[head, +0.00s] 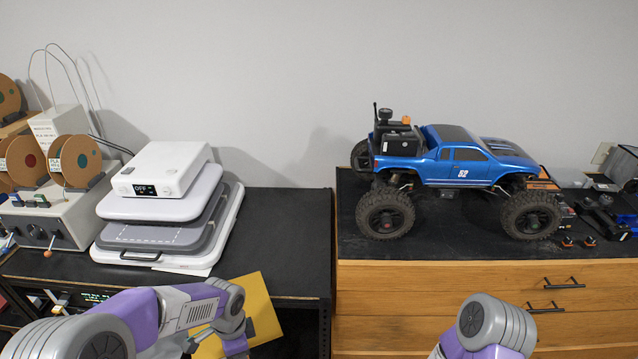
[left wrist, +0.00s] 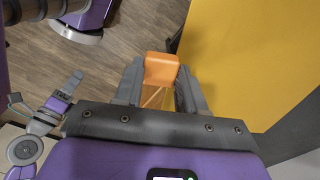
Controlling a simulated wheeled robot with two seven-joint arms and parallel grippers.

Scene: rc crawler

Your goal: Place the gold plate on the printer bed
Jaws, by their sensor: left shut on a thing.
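The gold plate (head: 264,308) is a flat yellow sheet, tilted in front of the left bench's front edge in the head view. It fills the upper right of the left wrist view (left wrist: 245,50). My left gripper (head: 240,333) is at the plate's near side, partly hidden by my arm. In the left wrist view its fingers (left wrist: 160,90) close around an orange tab; how the tab joins the plate is unclear. The grey printer bed (head: 148,236), with a dashed white outline, lies partly under raised white and grey panels.
A white box with an OFF display (head: 160,172) tops the panels above the bed. A spool machine (head: 45,215) stands left of it. The black bench top (head: 285,235) is clear to the right. A blue truck (head: 460,165) stands on the wooden cabinet (head: 440,285).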

